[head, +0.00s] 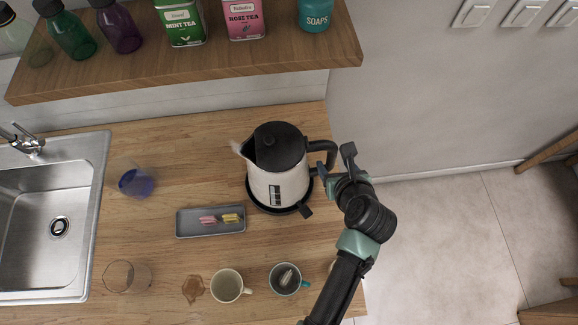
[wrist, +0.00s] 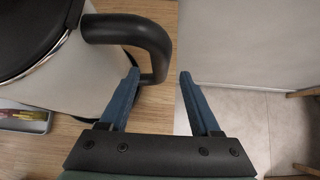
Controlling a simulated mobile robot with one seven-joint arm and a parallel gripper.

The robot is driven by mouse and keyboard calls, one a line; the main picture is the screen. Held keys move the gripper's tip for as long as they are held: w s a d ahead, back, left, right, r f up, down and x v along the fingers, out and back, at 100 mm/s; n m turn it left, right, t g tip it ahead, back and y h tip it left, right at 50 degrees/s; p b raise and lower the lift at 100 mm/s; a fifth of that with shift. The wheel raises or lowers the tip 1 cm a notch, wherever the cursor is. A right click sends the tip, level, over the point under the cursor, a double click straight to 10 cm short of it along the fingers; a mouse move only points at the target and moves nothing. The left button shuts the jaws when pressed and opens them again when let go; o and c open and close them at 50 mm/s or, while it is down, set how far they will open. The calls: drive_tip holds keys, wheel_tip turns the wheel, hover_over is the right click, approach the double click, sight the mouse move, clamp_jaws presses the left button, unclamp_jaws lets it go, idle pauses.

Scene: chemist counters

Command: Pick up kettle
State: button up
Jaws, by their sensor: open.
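The kettle (head: 277,185) is white with a black lid and a black handle (head: 323,150) on its right side. It stands upright on a dark round base on the wooden counter, under the shelf. My gripper (head: 334,166) is at the right of the kettle, close to the handle. In the wrist view, the open blue fingers (wrist: 160,80) have the lower end of the handle (wrist: 130,35) near the left fingertip. I cannot tell whether the left finger touches the handle. The kettle's lower part is out of the wrist view.
A grey tray (head: 188,228) with small pink and yellow items lies left of the kettle. A mug (head: 226,286), a teal-handled cup (head: 285,266) and a clear glass (head: 120,278) stand at the front. A shelf (head: 200,80) with bottles and tins overhangs behind. The counter ends right of the kettle.

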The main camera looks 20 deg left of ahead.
drive_tip(key=shift+x, duration=1.4)
clamp_jaws()
drive_tip(key=shift+w+r, duration=0.2)
drive_tip(key=shift+r, duration=0.1)
